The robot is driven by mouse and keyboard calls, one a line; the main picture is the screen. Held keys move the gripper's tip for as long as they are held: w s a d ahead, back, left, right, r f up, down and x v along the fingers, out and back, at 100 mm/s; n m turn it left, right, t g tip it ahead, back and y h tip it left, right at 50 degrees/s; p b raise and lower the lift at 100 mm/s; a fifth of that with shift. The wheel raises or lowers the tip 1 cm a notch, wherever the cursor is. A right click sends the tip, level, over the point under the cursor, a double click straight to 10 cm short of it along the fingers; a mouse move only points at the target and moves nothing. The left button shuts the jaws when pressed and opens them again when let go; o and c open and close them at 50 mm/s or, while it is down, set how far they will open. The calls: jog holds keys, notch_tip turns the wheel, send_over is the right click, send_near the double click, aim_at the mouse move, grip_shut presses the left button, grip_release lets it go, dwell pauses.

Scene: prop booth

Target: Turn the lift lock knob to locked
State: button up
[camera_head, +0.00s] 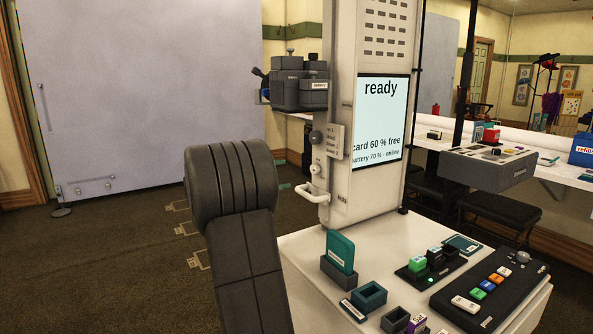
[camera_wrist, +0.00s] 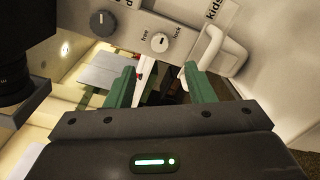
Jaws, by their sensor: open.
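The lift lock knob is a small white round knob (camera_wrist: 158,42) on the pale column panel in the wrist view, between the words "free" and "lock". It also shows in the head view (camera_head: 317,168), on the side of the white column. Its dark pointer mark is too small to read surely. My gripper (camera_wrist: 161,76) is open, with two green fingers apart and nothing between them. In the wrist view the knob appears just beyond the gap between the fingertips, with no contact visible. In the head view my gripper is hidden behind my arm.
A dark knob (camera_wrist: 103,22) sits beside the lock knob. A white handle (camera_head: 312,193) is close below it and shows near the right finger (camera_wrist: 215,52). The white counter (camera_head: 310,250) holds a button panel (camera_head: 490,290) and several small holders.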

aim_at(313, 169)
jog(key=v, duration=0.4)
jog(key=b+x, duration=0.1)
jog(key=x, duration=1.1)
jog(key=shift+w+d+b, duration=0.15)
jog(key=shift+d+b, duration=0.15)
jog(key=shift+d, duration=0.05)
jog(key=shift+w+d, duration=0.35)
jog(key=shift+d, duration=0.1)
